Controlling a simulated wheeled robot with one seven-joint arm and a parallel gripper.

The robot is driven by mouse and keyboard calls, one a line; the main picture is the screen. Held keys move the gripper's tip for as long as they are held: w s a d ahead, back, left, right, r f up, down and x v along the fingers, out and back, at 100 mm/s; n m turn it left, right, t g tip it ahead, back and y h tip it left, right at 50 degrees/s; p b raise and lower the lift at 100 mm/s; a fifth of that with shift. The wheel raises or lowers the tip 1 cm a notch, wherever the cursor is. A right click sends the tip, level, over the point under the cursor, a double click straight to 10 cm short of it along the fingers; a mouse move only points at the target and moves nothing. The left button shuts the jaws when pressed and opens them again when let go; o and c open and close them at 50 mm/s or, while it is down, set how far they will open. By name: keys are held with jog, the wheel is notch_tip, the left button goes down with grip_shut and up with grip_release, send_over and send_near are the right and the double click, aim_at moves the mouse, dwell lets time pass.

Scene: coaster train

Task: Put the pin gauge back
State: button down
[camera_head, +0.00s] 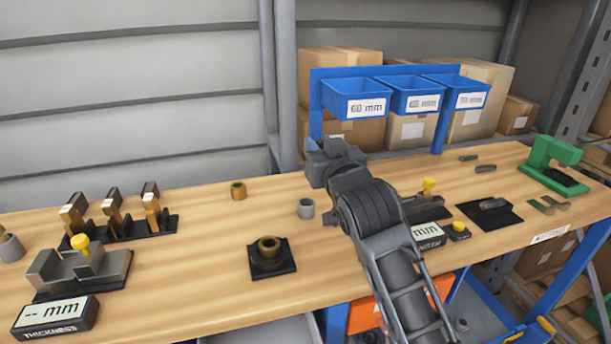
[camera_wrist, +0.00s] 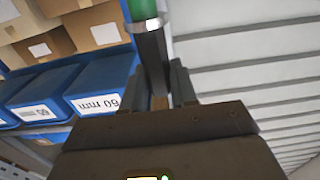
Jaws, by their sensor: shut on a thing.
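My gripper (camera_wrist: 165,88) is shut on the pin gauge (camera_wrist: 152,48). The gauge shows in the wrist view as a dark shaft between the fingers, with a pale ring and a green end beyond them. In the head view, my gripper (camera_head: 320,162) is raised above the bench, in front of the blue bin rack. The gauge cannot be made out there. A black square base (camera_head: 270,264) with a brass ring (camera_head: 269,246) on it stands on the bench, left of my arm and nearer the front edge.
Labelled blue bins (camera_head: 355,97) hang at the back. A brass bush (camera_head: 238,190) and a grey bush (camera_head: 306,208) stand mid-bench. A green device (camera_head: 552,165) stands at right.

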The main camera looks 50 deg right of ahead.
notch_tip(320, 180, down, 6)
jog(key=w+a, duration=0.2)
jog(key=shift+r, duration=0.2)
jog(key=shift+b, duration=0.3)
jog(key=shift+f+b, duration=0.4)
jog(key=shift+f, duration=0.25)
